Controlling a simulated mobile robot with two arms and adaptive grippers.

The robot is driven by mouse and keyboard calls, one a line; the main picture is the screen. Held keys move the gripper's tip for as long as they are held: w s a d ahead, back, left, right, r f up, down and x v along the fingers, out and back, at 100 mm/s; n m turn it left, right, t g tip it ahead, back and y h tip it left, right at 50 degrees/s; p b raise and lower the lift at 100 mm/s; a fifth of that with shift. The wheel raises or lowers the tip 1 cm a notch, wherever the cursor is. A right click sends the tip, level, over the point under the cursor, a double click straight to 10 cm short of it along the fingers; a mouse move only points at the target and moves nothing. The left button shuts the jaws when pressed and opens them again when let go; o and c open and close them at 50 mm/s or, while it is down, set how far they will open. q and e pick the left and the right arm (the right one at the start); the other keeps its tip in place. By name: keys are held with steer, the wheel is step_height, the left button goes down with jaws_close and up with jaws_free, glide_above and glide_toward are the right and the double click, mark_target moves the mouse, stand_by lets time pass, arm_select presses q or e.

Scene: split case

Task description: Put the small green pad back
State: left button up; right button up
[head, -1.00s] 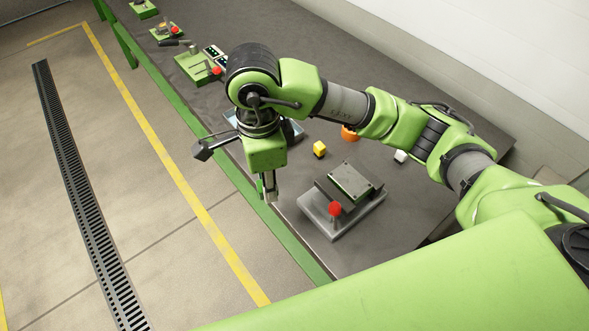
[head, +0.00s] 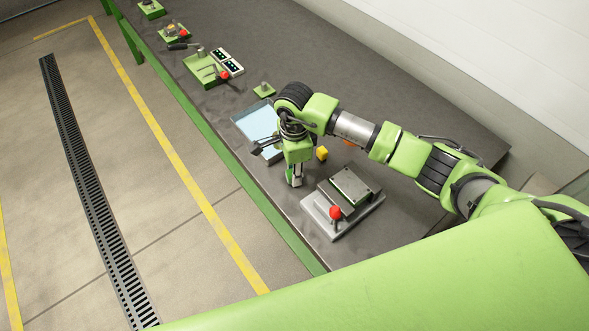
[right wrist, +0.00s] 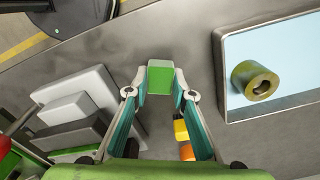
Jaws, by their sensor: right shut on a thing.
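My right gripper (head: 295,180) is over the near part of the table, between the blue-bottomed tray and the grey fixture. In the right wrist view its fingers (right wrist: 160,80) are shut on a small green pad (right wrist: 160,77), which looks block-like and sits between the fingertips. In the head view the held pad cannot be made out. The grey fixture (head: 318,212) has a dark, plate-topped block and a red knob (head: 335,213); it also shows at the left of the right wrist view (right wrist: 75,110). My left gripper is not in view.
The tray (head: 240,122) holds an olive ring-shaped part (right wrist: 255,80). A yellow cube (head: 322,153) and a partly hidden orange piece (head: 348,142) lie behind the gripper. A small green plate with a knob (head: 264,90) lies beyond the tray. The table's far right is clear.

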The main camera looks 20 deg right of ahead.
steer(key=shift+f, duration=0.2)
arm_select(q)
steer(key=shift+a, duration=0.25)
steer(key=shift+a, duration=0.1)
arm_select(e)
steer(key=shift+f, duration=0.1)
steer(key=shift+f, duration=0.1)
steer(key=o, duration=1.1)
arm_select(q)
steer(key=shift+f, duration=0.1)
